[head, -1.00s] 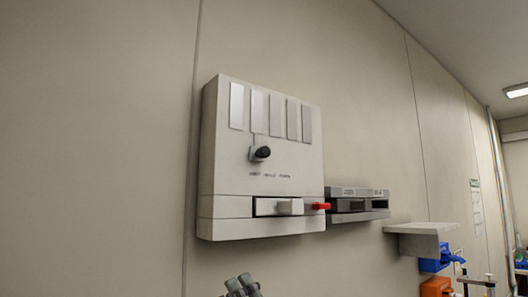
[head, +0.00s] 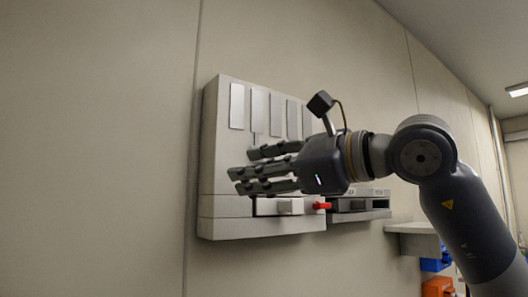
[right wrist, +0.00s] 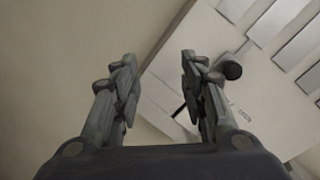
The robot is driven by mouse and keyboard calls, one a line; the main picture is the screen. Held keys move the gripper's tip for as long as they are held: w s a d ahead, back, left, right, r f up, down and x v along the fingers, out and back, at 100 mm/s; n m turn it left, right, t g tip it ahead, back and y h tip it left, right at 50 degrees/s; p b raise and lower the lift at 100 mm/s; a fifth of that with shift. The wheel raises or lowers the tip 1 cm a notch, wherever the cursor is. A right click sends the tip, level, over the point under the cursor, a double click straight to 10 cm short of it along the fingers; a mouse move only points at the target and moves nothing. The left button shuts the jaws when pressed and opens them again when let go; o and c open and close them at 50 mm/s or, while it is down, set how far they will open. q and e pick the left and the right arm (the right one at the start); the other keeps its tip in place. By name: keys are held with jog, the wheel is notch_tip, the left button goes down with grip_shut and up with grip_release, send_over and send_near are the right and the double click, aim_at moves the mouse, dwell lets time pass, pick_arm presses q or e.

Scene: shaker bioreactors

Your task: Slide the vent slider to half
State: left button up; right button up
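The vent panel (head: 222,110) is a pale box on the wall with several light slats across its upper part. The vent slider's black knob (right wrist: 231,70) shows in the right wrist view, just right of my right-hand finger and outside the gap between the fingers. In the head view the knob and its small labels are hidden behind my right gripper (head: 245,170). That gripper reaches in from the right in front of the panel, fingers pointing left. In the right wrist view its fingers (right wrist: 158,62) are spread with nothing between them. My left gripper is not in view.
Below the slats the panel has a pale block (head: 290,207) in a recess and a red tab (head: 321,205) at its right. A grey unit (head: 372,207) and a shelf (head: 412,228) are on the wall to the right. The wall left of the panel is bare.

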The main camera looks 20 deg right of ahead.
jog(key=s+d+r+m+t+h, duration=0.25)
jog(key=d+r+h, duration=0.2)
jog(key=d, duration=0.25)
jog(key=shift+n, duration=0.25)
jog(key=p+x, duration=0.4)
jog(key=x, duration=0.6)
jog(key=shift+w+r+p, duration=0.15)
jog(key=shift+w+p, duration=0.2)
jog(key=shift+w, duration=0.1)
jog(key=shift+c, duration=0.5)
grip_shut()
